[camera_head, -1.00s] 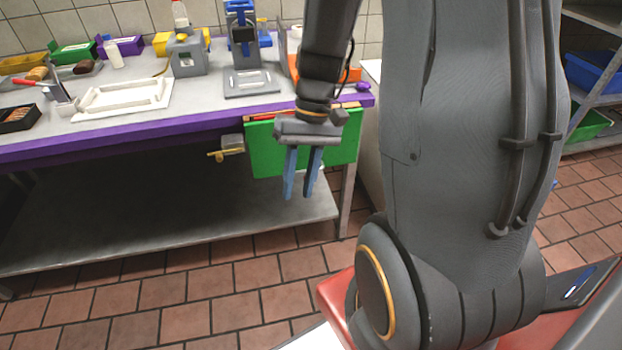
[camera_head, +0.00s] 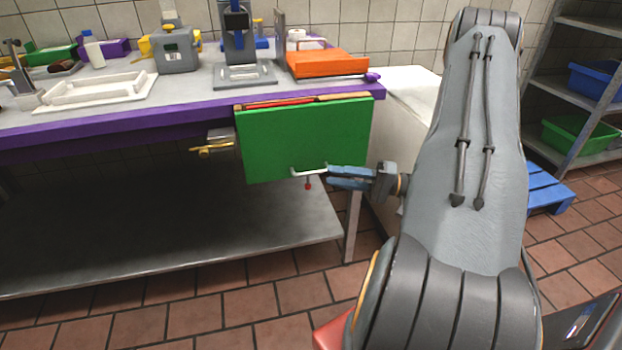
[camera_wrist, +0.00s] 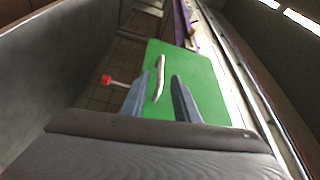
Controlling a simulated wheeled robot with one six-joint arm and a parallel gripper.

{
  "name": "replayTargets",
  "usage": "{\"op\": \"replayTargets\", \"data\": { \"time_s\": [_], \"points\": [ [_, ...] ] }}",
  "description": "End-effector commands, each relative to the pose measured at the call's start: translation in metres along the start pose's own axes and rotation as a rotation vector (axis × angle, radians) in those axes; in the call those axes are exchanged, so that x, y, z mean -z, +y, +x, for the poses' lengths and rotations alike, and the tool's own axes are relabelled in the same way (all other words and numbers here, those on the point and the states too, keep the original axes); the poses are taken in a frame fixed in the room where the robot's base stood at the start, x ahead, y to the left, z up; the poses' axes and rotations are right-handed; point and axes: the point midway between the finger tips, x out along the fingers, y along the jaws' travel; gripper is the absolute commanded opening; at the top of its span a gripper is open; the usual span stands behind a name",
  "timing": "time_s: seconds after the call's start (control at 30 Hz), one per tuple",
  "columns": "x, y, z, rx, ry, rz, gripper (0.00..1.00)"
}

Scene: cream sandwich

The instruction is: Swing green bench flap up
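The green flap (camera_head: 305,135) hangs down from the purple front edge of the bench (camera_head: 130,118). A pale bar handle (camera_head: 309,170) sits near its lower edge, with a red knob (camera_head: 308,186) just below. My gripper (camera_head: 333,176) reaches in from the right at the handle's right end. In the wrist view, the two blue fingers of my gripper (camera_wrist: 157,92) are apart, with the handle (camera_wrist: 160,68) lying between their tips against the green flap (camera_wrist: 205,85). The red knob (camera_wrist: 106,79) shows left of the fingers. I cannot tell whether a finger touches the handle.
An orange tray (camera_head: 327,64) and a grey press stand (camera_head: 245,74) are on the bench above the flap. A yellow-handled valve (camera_head: 212,147) is left of the flap. A lower shelf (camera_head: 180,235) lies beneath. A white cabinet (camera_head: 405,95) stands to the right.

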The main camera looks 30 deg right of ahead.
Motion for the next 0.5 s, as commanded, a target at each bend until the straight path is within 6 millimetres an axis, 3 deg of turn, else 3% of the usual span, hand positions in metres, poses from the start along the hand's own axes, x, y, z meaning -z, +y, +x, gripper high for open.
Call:
{"op": "replayTargets", "data": {
  "time_s": [0.5],
  "points": [
    [-0.001, -0.001, 0.068, 0.0, -0.004, 0.0, 0.28]
  ]
}}
